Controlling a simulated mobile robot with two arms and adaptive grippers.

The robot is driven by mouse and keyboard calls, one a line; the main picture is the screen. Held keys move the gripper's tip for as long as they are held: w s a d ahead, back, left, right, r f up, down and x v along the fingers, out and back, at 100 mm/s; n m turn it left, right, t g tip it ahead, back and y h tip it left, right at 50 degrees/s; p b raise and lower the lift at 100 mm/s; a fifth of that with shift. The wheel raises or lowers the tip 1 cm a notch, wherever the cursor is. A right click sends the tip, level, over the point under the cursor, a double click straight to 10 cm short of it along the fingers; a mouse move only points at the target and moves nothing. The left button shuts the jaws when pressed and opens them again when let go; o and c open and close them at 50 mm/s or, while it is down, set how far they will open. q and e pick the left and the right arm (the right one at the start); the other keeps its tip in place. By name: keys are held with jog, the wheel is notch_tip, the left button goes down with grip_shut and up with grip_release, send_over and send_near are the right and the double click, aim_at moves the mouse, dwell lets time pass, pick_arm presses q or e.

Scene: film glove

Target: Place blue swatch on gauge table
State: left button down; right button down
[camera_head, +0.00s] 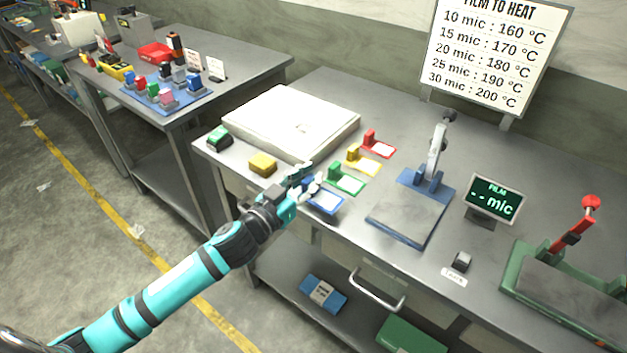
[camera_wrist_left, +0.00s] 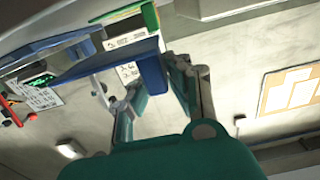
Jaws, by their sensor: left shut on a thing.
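The blue swatch (camera_head: 325,202) is a small blue-framed card with a pale middle, at the front edge of the bench. My left gripper (camera_head: 306,181) is at its back left, shut on its blue grip block. In the left wrist view the blue swatch (camera_wrist_left: 105,63) reaches out from between the fingers, and its grip block (camera_wrist_left: 153,74) sits at the fingertips. I cannot tell whether the swatch touches the bench. The gauge table (camera_head: 408,217) is a bare grey plate on a blue base with an upright gauge (camera_head: 437,150), to the right of the swatch.
Green (camera_head: 347,180), yellow (camera_head: 364,161) and red (camera_head: 379,145) swatches lie in a row behind the blue one. A white slab (camera_head: 290,122) is left of them. A film display (camera_head: 494,199) and a green press with red lever (camera_head: 570,285) stand right of the gauge.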

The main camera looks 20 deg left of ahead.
pick_arm(q)
jog(key=shift+w, duration=0.4)
jog(key=shift+w+d, duration=0.2)
jog(key=shift+w, duration=0.35)
notch_tip(320, 180, down, 2)
jog(key=shift+f, duration=0.1)
jog(key=shift+f+p, duration=0.3)
jog(key=shift+f, duration=0.25)
jog(key=shift+s, duration=0.1)
jog(key=shift+f, duration=0.2)
jog(key=c, duration=1.3)
grip_release()
